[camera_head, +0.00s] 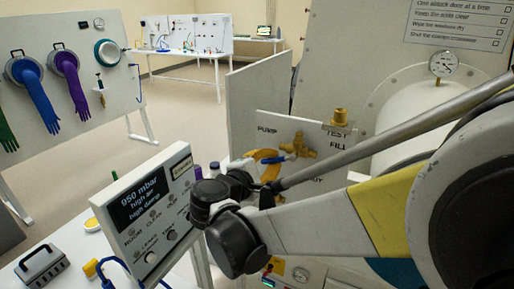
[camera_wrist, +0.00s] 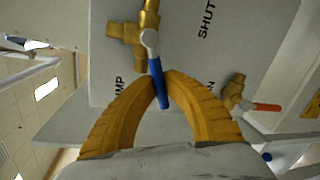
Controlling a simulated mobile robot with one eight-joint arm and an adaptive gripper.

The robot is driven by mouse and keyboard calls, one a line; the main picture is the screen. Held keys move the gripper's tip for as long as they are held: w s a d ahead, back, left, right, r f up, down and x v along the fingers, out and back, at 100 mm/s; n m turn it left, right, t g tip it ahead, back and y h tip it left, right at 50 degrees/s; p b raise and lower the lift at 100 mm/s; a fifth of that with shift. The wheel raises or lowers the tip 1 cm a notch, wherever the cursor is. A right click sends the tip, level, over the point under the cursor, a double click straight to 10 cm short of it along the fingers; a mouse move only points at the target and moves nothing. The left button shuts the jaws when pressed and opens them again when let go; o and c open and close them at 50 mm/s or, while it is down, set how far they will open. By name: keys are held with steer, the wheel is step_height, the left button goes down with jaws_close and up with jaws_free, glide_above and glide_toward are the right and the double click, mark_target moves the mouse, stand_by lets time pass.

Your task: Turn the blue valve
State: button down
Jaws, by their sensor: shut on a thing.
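The blue valve has a brass body and a blue lever handle (camera_wrist: 157,82), joined by a pale metal piece, on a grey panel in the wrist view. In the head view my gripper (camera_head: 264,157) is partly hidden behind my arm. The handle's lower end sticks out between the fingers.
A red-handled valve (camera_wrist: 266,107) is on the panel right of my gripper in the wrist view. A display box (camera_head: 146,208) reading 950 mbar stands left of my arm. A pressure gauge (camera_head: 443,64) is at the upper right. Gloves hang on a board (camera_head: 85,95) at the left.

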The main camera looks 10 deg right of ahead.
steer(key=shift+w+a+r+m+t+y+p, duration=0.1)
steer(key=shift+r+m+t+y+p, duration=0.15)
steer(key=shift+r+m+p, duration=0.5)
steer(key=shift+w+a+r+m+t+y+p, duration=0.15)
steer(key=shift+r+m+y, duration=0.25)
steer(key=shift+m, duration=0.75)
steer(key=shift+s+r, duration=0.1)
steer(key=c, duration=1.4)
jaws_free()
steer(key=shift+c, duration=0.2)
steer(key=shift+s, duration=0.15)
steer(key=v, duration=1.1)
steer(key=shift+s+a, duration=0.3)
